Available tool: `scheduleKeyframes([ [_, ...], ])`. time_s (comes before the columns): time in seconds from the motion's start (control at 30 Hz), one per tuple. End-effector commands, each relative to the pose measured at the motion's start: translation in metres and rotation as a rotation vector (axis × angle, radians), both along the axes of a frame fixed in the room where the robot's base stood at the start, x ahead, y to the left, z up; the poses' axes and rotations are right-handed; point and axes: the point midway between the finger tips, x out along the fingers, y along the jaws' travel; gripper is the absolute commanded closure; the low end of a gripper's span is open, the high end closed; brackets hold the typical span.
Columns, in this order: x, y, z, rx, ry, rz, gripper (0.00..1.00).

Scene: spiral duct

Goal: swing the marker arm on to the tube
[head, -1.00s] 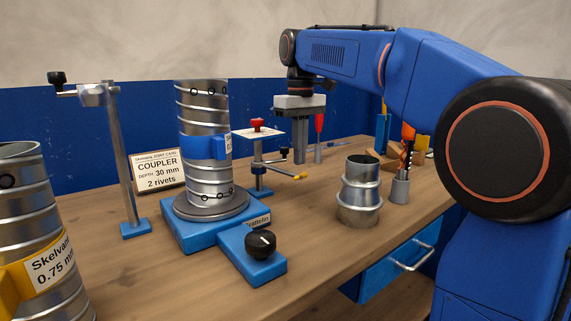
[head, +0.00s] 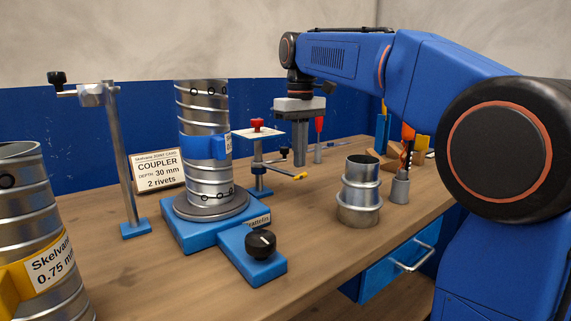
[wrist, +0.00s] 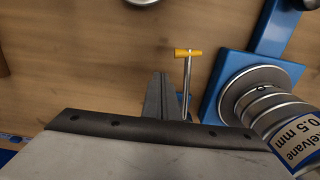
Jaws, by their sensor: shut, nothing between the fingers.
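The silver spiral tube (head: 207,135) stands upright on a round turntable on the blue base (head: 195,229). It also shows at the right of the wrist view (wrist: 262,98). The marker stand (head: 258,160) with its red knob stands just right of the tube. Its thin marker arm (head: 280,171) points right, away from the tube, and ends in a yellow tip (head: 300,176). The tip shows in the wrist view (wrist: 188,53). My gripper (head: 300,164) is shut and empty, pointing down behind the arm in the head view. In the wrist view its fingers (wrist: 160,78) are left of the arm.
A metal coupler (head: 359,190) stands right of the base. A black knob (head: 261,243) sits on the base's front. A tall stand (head: 124,160) and a yellow-banded duct (head: 40,240) are at left. A card (head: 158,171) stands behind. Tools stand at back right.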

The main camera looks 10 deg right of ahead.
Motion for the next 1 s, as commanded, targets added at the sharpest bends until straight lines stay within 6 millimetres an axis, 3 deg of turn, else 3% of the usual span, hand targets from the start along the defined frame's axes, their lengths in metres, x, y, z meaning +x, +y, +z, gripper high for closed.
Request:
scheduleKeyframes([
  [1.0,0.0,0.0,-0.017,0.0,-0.001,0.0,1.0],
])
